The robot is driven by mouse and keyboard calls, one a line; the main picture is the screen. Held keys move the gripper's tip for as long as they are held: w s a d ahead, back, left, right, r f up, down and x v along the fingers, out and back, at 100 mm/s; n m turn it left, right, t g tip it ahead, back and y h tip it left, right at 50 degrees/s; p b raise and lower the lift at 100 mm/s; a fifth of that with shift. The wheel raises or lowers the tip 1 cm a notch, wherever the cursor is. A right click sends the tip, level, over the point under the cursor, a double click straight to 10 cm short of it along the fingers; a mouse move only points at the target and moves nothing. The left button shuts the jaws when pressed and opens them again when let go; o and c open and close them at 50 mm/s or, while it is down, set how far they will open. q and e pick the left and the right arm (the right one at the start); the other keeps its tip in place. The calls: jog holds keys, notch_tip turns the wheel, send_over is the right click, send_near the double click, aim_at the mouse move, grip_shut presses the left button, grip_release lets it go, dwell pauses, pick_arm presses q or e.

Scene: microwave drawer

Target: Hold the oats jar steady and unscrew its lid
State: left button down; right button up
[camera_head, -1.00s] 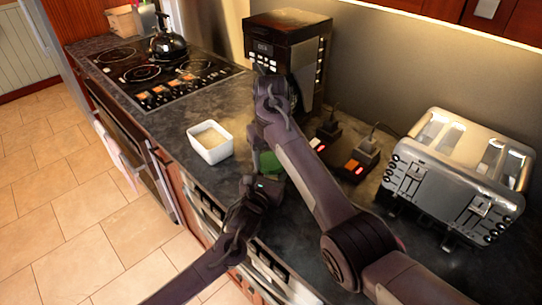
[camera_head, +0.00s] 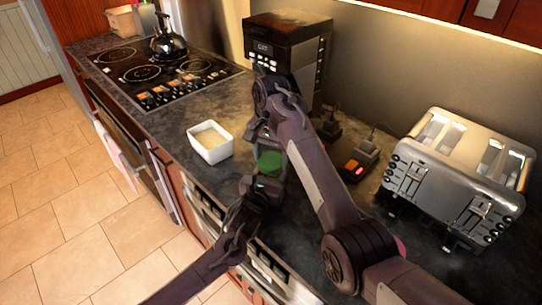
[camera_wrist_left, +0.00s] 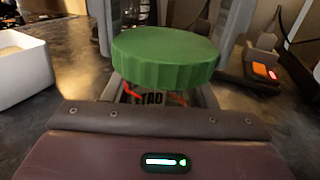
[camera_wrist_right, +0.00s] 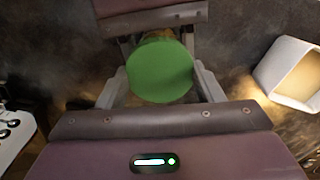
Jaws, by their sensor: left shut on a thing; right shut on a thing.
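The oats jar has a ridged green lid (camera_head: 270,162), which also shows large in the left wrist view (camera_wrist_left: 165,55) and from above in the right wrist view (camera_wrist_right: 160,72). A strip of the jar's label (camera_wrist_left: 152,98) shows just under the lid; most of the body is hidden. My left gripper (camera_head: 264,180) is shut on the jar body below the lid. My right gripper (camera_wrist_right: 160,80) comes from above, its fingers on opposite sides of the lid and shut on it. The lid sits over the jar; I cannot tell how loose it is.
A white square bowl (camera_head: 210,142) stands left of the jar. A dark coffee machine (camera_head: 285,50) is behind, and a steel toaster (camera_head: 455,180) stands at the right. Dark blocks with red lights (camera_head: 355,165) lie between. The counter's front edge is close at the left.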

jog(key=n, duration=0.4)
jog(key=o, duration=1.1)
